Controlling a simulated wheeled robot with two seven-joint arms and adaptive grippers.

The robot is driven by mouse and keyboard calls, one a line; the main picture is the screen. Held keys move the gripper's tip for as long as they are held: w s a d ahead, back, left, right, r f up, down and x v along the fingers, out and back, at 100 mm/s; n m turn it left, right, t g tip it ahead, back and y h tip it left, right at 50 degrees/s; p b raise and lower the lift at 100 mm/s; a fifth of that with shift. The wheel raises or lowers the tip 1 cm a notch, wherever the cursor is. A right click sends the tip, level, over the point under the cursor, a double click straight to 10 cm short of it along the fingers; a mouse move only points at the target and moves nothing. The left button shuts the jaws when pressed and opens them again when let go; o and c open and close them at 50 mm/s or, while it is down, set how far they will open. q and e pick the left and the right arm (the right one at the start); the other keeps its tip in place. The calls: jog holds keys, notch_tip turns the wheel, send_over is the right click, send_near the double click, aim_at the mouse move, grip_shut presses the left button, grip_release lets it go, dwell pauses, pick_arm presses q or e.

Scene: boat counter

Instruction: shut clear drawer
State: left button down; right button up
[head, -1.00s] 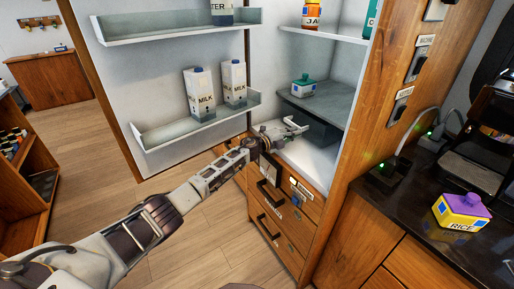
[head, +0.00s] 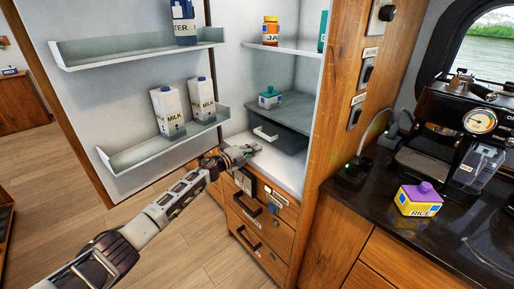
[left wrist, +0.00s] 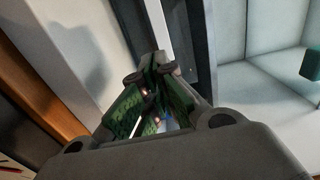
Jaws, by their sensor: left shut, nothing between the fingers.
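The clear drawer (head: 286,140) looks dark grey and sits under the grey shelf in the open fridge, in the head view. A pale bar handle (head: 265,133) is on its front. I cannot tell exactly how far it stands out. My left gripper (head: 252,149) is just below and left of the handle, over the fridge's front edge. It looks apart from the handle. In the left wrist view the gripper (left wrist: 157,66) is shut and empty, with a dark panel edge beyond its fingertips. My right gripper is not in view.
The open fridge door's racks (head: 165,140) hold milk cartons (head: 168,110) beside my left arm. A teal-lidded box (head: 270,98) stands on the shelf. Wooden drawers (head: 262,215) lie below. A rice container (head: 418,198) and coffee machine (head: 465,135) occupy the right counter.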

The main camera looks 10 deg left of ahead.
pick_arm(q)
jog(key=shift+s+a, duration=0.3)
jog(key=shift+s, duration=0.1)
jog(key=shift+v, duration=0.95)
jog(key=shift+s+a, duration=0.2)
jog(key=shift+s, duration=0.1)
jog(key=v, duration=0.4)
jog(key=shift+s+a+r+p, duration=0.1)
jog(key=shift+s+a+p, duration=0.05)
jog(key=shift+p, duration=0.15)
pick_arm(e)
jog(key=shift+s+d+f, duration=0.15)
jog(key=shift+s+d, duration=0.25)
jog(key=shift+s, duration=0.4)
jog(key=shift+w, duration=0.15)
